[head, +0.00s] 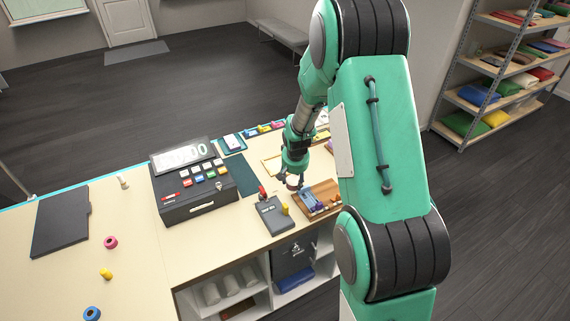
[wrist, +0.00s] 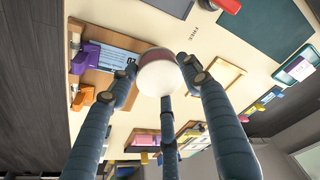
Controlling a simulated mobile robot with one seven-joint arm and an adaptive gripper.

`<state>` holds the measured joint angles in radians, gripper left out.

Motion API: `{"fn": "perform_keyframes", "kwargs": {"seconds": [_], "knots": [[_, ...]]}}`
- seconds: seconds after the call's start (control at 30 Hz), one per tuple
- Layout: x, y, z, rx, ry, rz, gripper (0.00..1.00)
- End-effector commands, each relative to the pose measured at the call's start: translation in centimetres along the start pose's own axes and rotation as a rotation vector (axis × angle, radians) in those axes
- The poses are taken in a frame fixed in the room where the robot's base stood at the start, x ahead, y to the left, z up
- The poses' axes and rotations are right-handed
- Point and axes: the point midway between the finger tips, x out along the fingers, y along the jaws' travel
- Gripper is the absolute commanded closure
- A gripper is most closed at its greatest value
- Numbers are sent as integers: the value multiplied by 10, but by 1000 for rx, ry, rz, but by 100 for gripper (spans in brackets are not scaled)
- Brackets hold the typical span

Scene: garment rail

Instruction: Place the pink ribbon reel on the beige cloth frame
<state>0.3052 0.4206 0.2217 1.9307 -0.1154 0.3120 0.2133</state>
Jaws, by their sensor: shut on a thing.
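My gripper (head: 293,180) is over the right part of the counter, beside a wooden tray. In the wrist view its fingers (wrist: 160,75) are closed around a round thing (wrist: 162,77) with a white face and a dull red side. I cannot tell for sure what this thing is. A pink ribbon reel (head: 110,242) lies on the left part of the counter, far from my gripper. A wooden frame with a beige middle (wrist: 215,92) lies flat in the wrist view, apart from the held thing; in the head view the frame (head: 270,166) is partly hidden by my arm.
A yellow reel (head: 106,274) and a blue reel (head: 92,313) lie near the pink one. A black cash register (head: 187,180) stands mid-counter. A grey card terminal (head: 272,215) and the wooden tray (head: 334,187) are near my gripper. A dark mat (wrist: 262,25) lies beyond the frame.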

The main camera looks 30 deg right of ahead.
Motion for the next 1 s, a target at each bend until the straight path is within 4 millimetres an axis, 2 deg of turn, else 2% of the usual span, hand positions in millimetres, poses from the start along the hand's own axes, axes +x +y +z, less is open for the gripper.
{"fn": "perform_keyframes", "kwargs": {"seconds": [0.7,1.0], "knots": [[35,-11,-96,0,1,0,78],[48,-15,-130,0,1,0,78]]}}
